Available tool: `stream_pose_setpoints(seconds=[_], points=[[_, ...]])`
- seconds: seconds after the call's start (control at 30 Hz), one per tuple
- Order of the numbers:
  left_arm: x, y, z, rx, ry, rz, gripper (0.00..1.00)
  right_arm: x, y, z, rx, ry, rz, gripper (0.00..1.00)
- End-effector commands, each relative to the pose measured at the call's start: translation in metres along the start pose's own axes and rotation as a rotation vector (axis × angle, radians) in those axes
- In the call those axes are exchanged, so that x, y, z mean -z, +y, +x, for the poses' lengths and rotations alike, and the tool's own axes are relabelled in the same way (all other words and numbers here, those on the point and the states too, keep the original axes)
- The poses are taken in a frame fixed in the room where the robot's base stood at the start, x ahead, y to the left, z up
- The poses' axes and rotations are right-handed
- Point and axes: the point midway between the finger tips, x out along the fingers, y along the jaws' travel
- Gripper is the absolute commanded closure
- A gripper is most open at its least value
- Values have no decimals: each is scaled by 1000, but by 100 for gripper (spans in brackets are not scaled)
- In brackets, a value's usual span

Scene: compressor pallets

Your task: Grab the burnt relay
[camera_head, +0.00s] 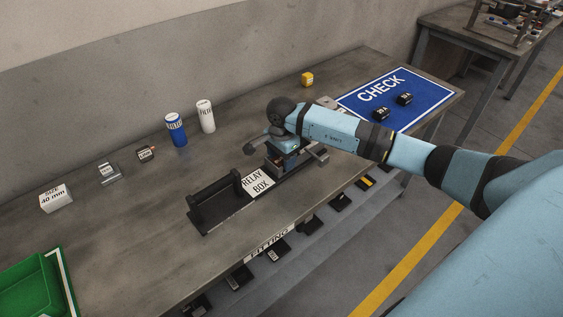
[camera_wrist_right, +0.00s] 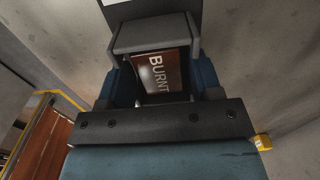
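The burnt relay (camera_wrist_right: 165,72) shows in the right wrist view as a block with a red-brown face lettered BURNT. It is between the fingers of my right gripper (camera_wrist_right: 160,88). In the head view my right gripper (camera_head: 287,157) is low over the right end of the black relay box (camera_head: 222,205), and the relay is mostly hidden behind it. I cannot tell whether the fingers press on the relay or only stand around it. A white RELAY BOX label (camera_head: 257,183) lies left of the gripper. My left gripper is out of view.
A blue CHECK mat (camera_head: 420,97) holds two small black blocks (camera_head: 381,113). A yellow cube (camera_head: 307,79), a blue can (camera_head: 176,130), a white FILTER can (camera_head: 205,117) and small boxes stand along the back. A green tray (camera_head: 62,280) is at left.

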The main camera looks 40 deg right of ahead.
Motion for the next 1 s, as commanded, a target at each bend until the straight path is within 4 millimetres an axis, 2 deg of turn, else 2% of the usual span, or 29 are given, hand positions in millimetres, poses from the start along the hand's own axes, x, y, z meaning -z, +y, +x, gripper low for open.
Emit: stream_pose_setpoints(seconds=[0.03,0.17,0.47,0.67,0.87,1.0], points=[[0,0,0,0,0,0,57,0,0,0,0,0,0,53],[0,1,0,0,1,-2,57,0,0,0,0,0,0,82],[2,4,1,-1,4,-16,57,0,0,-2,1,0,0,82],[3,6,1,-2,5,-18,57,0,-1,-16,3,1,0,82],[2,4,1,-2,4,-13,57,1,-1,-50,4,2,0,82],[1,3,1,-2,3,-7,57,1,-1,-84,6,3,0,82]])
